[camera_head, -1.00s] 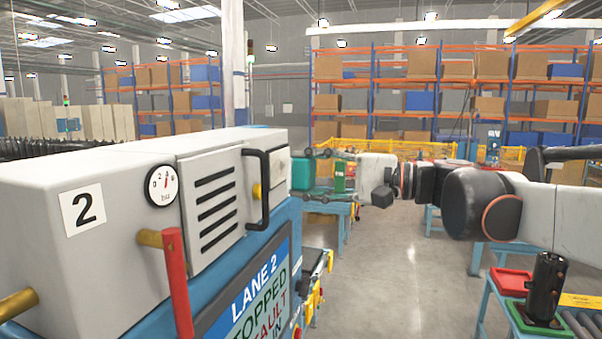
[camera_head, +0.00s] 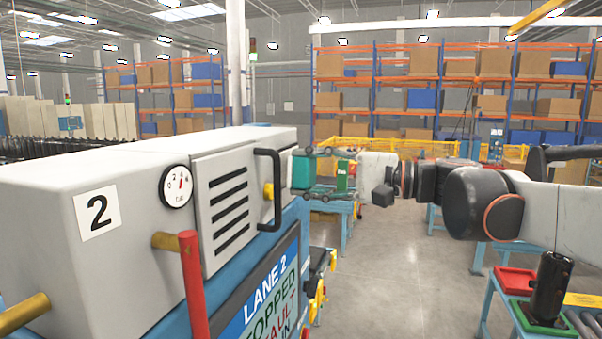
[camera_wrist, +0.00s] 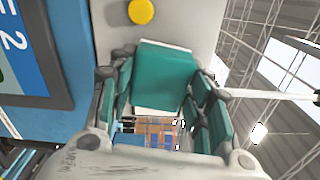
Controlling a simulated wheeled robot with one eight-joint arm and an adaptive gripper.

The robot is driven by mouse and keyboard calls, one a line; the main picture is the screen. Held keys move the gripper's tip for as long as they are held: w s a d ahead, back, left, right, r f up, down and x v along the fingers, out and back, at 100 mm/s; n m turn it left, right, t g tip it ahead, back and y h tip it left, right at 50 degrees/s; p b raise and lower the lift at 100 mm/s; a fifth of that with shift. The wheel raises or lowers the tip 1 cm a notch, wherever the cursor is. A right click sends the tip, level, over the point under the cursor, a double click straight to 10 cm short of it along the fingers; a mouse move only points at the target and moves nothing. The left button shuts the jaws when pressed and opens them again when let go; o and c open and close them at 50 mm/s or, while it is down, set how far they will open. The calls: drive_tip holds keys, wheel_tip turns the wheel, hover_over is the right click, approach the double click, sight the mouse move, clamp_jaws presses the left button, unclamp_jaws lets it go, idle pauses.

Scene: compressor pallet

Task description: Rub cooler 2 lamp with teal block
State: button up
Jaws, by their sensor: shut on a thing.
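The cooler marked 2 (camera_head: 130,180) is a pale cabinet at the left in the head view. A round yellow lamp (camera_head: 268,191) sits on its front beside a black handle; a yellow disc that looks like it shows at the top of the wrist view (camera_wrist: 141,11). My gripper (camera_head: 312,172) is shut on the teal block (camera_head: 301,173), to the right of the lamp in the head view. In the wrist view the block (camera_wrist: 163,75) sits between the fingertips, below the yellow disc. Whether the block touches the cabinet I cannot tell.
A red-handled lever (camera_head: 194,285) and a gauge (camera_head: 176,187) stick out on the cooler's front. The Lane 2 panel (camera_head: 265,305) is below. At right, a table holds a red tray (camera_head: 515,281) and a dark cylinder (camera_head: 550,288). Open floor (camera_head: 400,270) lies between.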

drive_tip(key=shift+x, duration=0.95)
drive_tip(key=shift+w, duration=0.15)
drive_tip(key=shift+w+d+b, duration=0.1)
drive_tip(key=shift+w+d, duration=0.15)
drive_tip(key=shift+w, duration=0.4)
drive_tip(key=shift+w+d+b, duration=0.1)
drive_tip(key=shift+w+d, duration=0.2)
drive_tip(key=shift+w, duration=0.35)
drive_tip(key=shift+w+d+b, duration=0.1)
drive_tip(key=shift+w+d, duration=0.15)
drive_tip(key=shift+w, duration=0.35)
drive_tip(key=shift+w+d, duration=0.3)
drive_tip(key=shift+w, duration=0.65)
drive_tip(key=shift+w+d, duration=0.3)
drive_tip(key=shift+w, duration=0.6)
drive_tip(key=shift+s+a, duration=0.5)
drive_tip(key=shift+s, duration=0.8)
drive_tip(key=shift+s+a, duration=0.45)
drive_tip(key=shift+s, duration=0.85)
drive_tip(key=shift+s+a, duration=0.5)
drive_tip(key=shift+s, duration=0.8)
drive_tip(key=shift+v, duration=2.9)
